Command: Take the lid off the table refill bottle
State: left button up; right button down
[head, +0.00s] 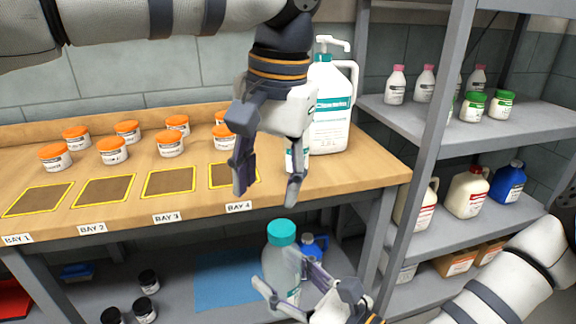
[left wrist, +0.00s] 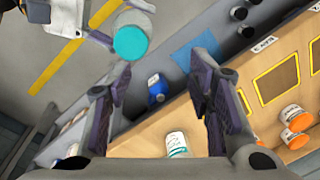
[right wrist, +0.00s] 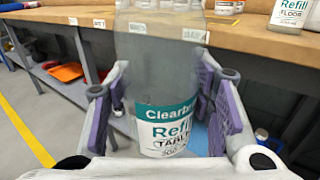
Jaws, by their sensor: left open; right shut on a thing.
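The table refill bottle (head: 278,262) is a translucent bottle with a teal lid (head: 282,232) on top. My right gripper (head: 281,274) is shut on its body, holding it upright in front of the table's front edge. In the right wrist view its label (right wrist: 168,125) reads "Refill" and "TABLE"; the lid is out of that view. My left gripper (head: 267,190) is open and empty, fingers down, above the table edge near Bay 4. It is higher than the lid and apart from it. The lid shows in the left wrist view (left wrist: 130,41), beyond the fingers.
The wooden table (head: 330,180) holds orange-lidded jars (head: 112,150), a large pump jug (head: 332,110) and a floor refill bottle (right wrist: 290,12) partly behind my left gripper. A blue jug (head: 313,246) stands on the lower shelf. A grey shelf rack (head: 510,130) stands at right.

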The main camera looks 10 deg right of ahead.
aim_at(289, 226)
pick_arm(q)
jog(key=shift+m+g+h, duration=0.4)
jog(key=shift+m+h, duration=0.1)
jog(key=shift+m, duration=0.2)
jog(key=s+d+r, duration=0.2)
jog(key=shift+r, duration=0.35)
jog(key=shift+s+d+f, duration=0.15)
jog(key=shift+s, duration=0.05)
notch_tip(289, 226, down, 7)
jog(key=shift+f, duration=0.2)
grip_shut()
